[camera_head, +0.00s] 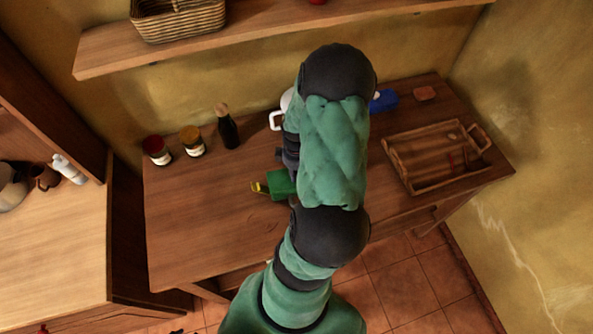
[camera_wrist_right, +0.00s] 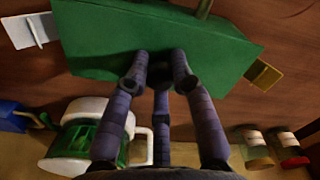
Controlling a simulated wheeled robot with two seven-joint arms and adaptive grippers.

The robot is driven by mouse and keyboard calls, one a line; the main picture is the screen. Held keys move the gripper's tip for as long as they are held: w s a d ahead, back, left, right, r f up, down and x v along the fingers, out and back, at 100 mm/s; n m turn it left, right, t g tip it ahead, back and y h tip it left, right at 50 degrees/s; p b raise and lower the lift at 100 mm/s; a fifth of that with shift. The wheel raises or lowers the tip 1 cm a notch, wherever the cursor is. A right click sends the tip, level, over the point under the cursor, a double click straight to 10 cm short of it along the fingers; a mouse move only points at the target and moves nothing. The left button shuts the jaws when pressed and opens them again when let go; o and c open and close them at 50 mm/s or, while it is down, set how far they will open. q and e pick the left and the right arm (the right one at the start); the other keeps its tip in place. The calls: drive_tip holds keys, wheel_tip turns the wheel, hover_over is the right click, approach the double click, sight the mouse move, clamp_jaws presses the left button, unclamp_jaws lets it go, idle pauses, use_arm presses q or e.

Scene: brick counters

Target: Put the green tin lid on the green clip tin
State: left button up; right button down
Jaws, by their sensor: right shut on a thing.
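A green boxy body (camera_head: 280,184) shows at the front middle of the counter, partly hidden by my right arm. In the wrist view it is large, with a yellow clip (camera_wrist_right: 264,74) at its right end and a pale clip (camera_wrist_right: 32,28) at its left. My right gripper (camera_wrist_right: 160,65) is shut on the green tin lid (camera_wrist_right: 150,32), its fingertips against the green. I cannot tell where the lid ends and the green clip tin begins, or whether they touch. In the head view my right fingers are mostly hidden behind the arm. My left gripper is not in view.
A white-handled container (camera_wrist_right: 90,135) with green in it stands close behind. Two jars (camera_head: 192,141) (camera_head: 156,150) and a dark bottle (camera_head: 228,128) stand at the back left. A wooden tray (camera_head: 408,177) and a blue item (camera_head: 384,101) are at right. The counter's front left is clear.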

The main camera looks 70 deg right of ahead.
drive_tip(key=shift+f, duration=0.35)
idle(1.1)
drive_tip(key=shift+c, duration=2.4)
unclamp_jaws()
drive_tip(key=shift+r, duration=0.15)
drive_tip(key=shift+r+p, duration=2.9)
drive_tip(key=shift+r, duration=0.5)
drive_tip(key=shift+s+f, duration=0.1)
